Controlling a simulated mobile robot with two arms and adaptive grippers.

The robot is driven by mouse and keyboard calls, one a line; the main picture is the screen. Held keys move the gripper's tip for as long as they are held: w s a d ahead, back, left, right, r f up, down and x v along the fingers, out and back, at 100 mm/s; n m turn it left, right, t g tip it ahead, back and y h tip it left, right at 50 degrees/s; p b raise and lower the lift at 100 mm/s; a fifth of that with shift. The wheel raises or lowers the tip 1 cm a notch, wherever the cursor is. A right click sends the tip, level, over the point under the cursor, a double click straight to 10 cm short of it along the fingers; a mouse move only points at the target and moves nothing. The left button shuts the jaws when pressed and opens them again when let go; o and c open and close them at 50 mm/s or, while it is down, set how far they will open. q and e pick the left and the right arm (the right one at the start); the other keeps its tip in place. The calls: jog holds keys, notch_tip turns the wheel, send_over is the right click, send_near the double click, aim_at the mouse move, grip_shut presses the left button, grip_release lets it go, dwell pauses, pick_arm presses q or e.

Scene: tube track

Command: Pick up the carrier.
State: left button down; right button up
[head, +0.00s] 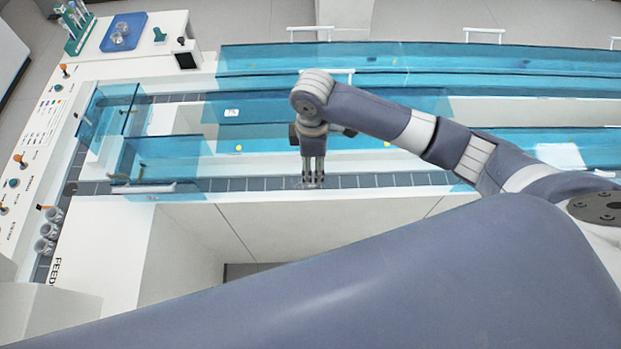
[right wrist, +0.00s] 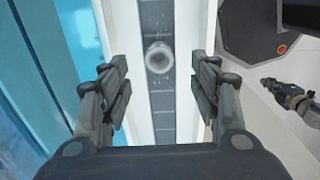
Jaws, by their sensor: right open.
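The carrier (right wrist: 158,57) is a round, greyish, see-through piece with a dark ring-like top. In the right wrist view it sits on the dark segmented track. My right gripper (right wrist: 160,92) is open and empty above the track, with one finger on each side of the track in that view. The carrier lies a little beyond the fingertips, between their lines. In the head view the right gripper (head: 313,182) points down at the front track, and I cannot make out the carrier clearly there. A dark gripper-like part (right wrist: 290,95), probably my left gripper, shows at the right of the wrist view; its jaws are unclear.
Blue see-through covers (head: 160,160) run beside the track (head: 240,184) and behind it. Several round clear cups (head: 45,232) stand at the left end. A tube rack (head: 77,28) and a blue tray (head: 124,32) stand at the back left.

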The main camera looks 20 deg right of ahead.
jog(key=shift+w+a+f+p, duration=0.1)
jog(key=shift+f+p, duration=0.15)
jog(key=shift+f, duration=1.5)
jog(key=shift+a+f+p, duration=0.1)
jog(key=shift+f+p, duration=0.1)
jog(key=shift+f, duration=1.5)
jog(key=c, duration=0.9)
